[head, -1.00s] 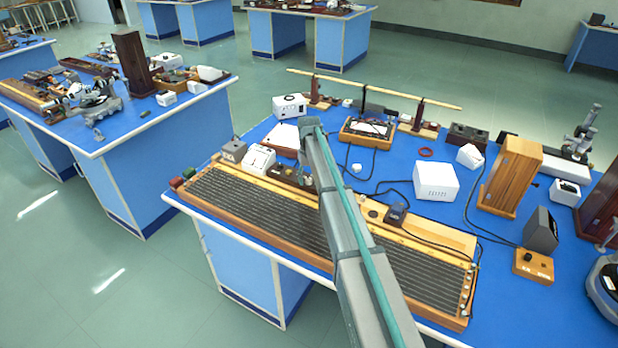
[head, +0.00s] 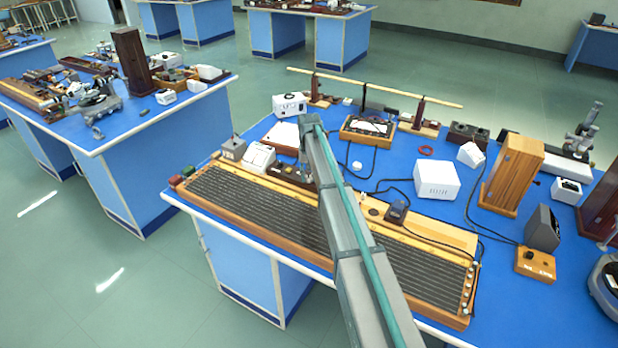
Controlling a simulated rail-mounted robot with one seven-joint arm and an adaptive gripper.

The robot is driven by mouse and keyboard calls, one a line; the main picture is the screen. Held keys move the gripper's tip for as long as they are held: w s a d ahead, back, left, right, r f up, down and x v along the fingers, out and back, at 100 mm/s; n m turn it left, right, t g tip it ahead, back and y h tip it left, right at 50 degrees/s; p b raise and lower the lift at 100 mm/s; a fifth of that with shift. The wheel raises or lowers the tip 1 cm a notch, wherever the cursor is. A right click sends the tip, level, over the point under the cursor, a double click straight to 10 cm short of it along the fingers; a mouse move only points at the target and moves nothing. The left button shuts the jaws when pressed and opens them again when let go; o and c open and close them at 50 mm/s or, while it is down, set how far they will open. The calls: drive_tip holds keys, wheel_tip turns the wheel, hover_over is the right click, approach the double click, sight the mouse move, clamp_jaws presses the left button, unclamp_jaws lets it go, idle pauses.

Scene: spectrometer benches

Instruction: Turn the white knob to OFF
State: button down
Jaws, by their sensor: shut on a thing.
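A long dark wooden box (head: 286,170) with small knobs on top stands behind the ribbed board, in the middle of the bench. My gripper (head: 307,181) is at the right end of this box, mostly hidden behind my own grey arm link. Only a narrow part of it shows, pointing down at the box top. It is shut on the white knob, which is covered by the gripper and arm. The knob's pointer and any OFF mark cannot be made out.
The ribbed wooden board (head: 255,213) fills the front of the blue bench. A white box (head: 437,180), a wooden cabinet (head: 513,175) and cables lie to the right. A grey box (head: 233,149) and a white meter (head: 258,158) stand close on the left.

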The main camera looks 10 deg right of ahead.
sight(308, 177)
drive_tip(key=m+b, duration=0.1)
drive_tip(key=m, duration=0.3)
drive_tip(key=shift+f+m, duration=0.1)
drive_tip(key=shift+m, duration=0.2)
drive_tip(key=shift+a+m+b, duration=0.1)
drive_tip(key=shift+m+b, duration=0.7)
drive_tip(key=shift+m, duration=1.5)
drive_tip(key=shift+w, duration=0.1)
drive_tip(key=c, duration=0.9)
unclamp_jaws()
wheel_tip(308, 177, up, 12)
